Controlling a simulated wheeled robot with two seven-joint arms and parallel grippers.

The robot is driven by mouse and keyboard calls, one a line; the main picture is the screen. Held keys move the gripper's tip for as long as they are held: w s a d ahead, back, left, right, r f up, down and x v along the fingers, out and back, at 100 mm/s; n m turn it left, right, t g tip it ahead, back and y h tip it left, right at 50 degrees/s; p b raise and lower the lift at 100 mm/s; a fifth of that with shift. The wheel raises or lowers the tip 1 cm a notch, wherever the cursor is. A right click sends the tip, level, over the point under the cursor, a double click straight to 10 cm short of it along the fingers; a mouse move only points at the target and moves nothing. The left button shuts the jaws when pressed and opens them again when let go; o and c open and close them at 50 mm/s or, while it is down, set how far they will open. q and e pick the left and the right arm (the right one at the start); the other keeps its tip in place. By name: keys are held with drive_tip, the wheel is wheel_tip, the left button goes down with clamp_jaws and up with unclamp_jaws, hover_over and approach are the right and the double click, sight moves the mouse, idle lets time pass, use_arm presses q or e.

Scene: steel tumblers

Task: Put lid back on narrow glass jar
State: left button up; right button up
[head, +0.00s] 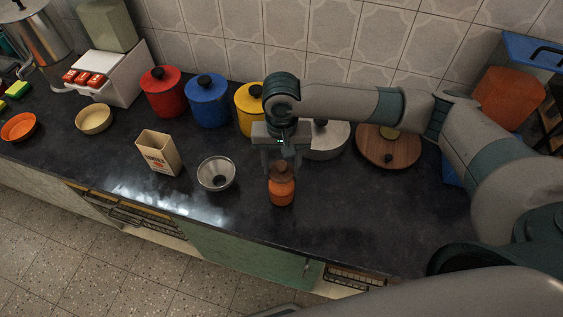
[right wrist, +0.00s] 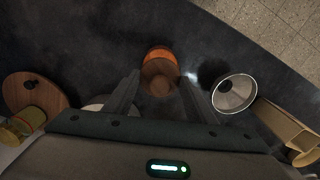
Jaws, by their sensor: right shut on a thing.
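The narrow glass jar (head: 281,190) stands upright on the dark counter near its front edge, with orange contents showing through. It also shows in the right wrist view (right wrist: 158,51). A round brown lid (right wrist: 158,76) is between the fingers of my right gripper (head: 280,167). In the head view the lid (head: 282,171) is at the jar's mouth, directly under the gripper. I cannot tell whether it rests on the rim or is slightly above it. My right gripper points down and is shut on the lid. My left gripper is not in view.
A steel bowl (head: 216,174) and a beige box (head: 158,153) stand left of the jar. Red (head: 163,95), blue (head: 207,103) and yellow (head: 247,112) canisters stand behind. A grey round container (head: 328,142) and a wooden board (head: 376,152) are back right. The counter right of the jar is clear.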

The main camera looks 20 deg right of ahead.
drive_tip(key=shift+f+p, duration=0.1)
drive_tip(key=shift+p, duration=0.95)
idle(1.0)
idle(0.4)
drive_tip(key=o, duration=1.6)
drive_tip(key=shift+r+p, duration=1.35)
drive_tip(key=shift+p, duration=0.4)
drive_tip(key=shift+r+p, duration=1)
drive_tip(key=shift+r, duration=1.15)
